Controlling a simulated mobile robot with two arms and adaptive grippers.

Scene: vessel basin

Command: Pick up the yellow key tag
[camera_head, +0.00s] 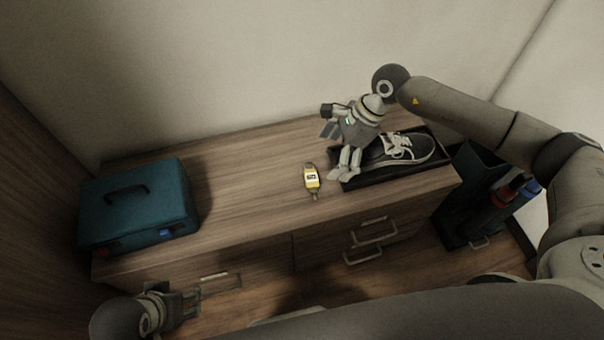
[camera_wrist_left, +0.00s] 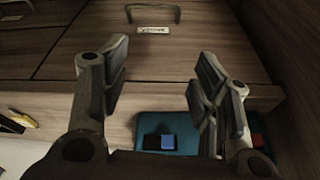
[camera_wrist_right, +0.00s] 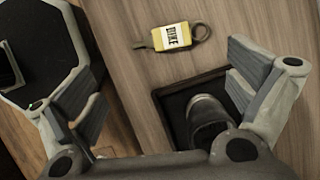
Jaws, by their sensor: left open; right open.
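The yellow key tag (camera_head: 312,178) lies flat on the wooden dresser top, left of the shoe tray. It has a white label, a key ring at one end and a key at the other. In the right wrist view the tag (camera_wrist_right: 172,37) lies beyond my open fingers, apart from them. My right gripper (camera_head: 343,150) is open and empty above the dresser, just right of the tag. My left gripper (camera_head: 192,303) is open and empty in front of the dresser's drawers, low at the left. The tag also shows at the edge of the left wrist view (camera_wrist_left: 22,118).
A teal case (camera_head: 140,203) stands at the dresser's left end. A black tray (camera_head: 440,160) with a grey sneaker (camera_head: 402,150) lies at the right, partly under my right gripper. A dark bin (camera_head: 462,215) with bottles stands beside the dresser. The top between case and tag is clear.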

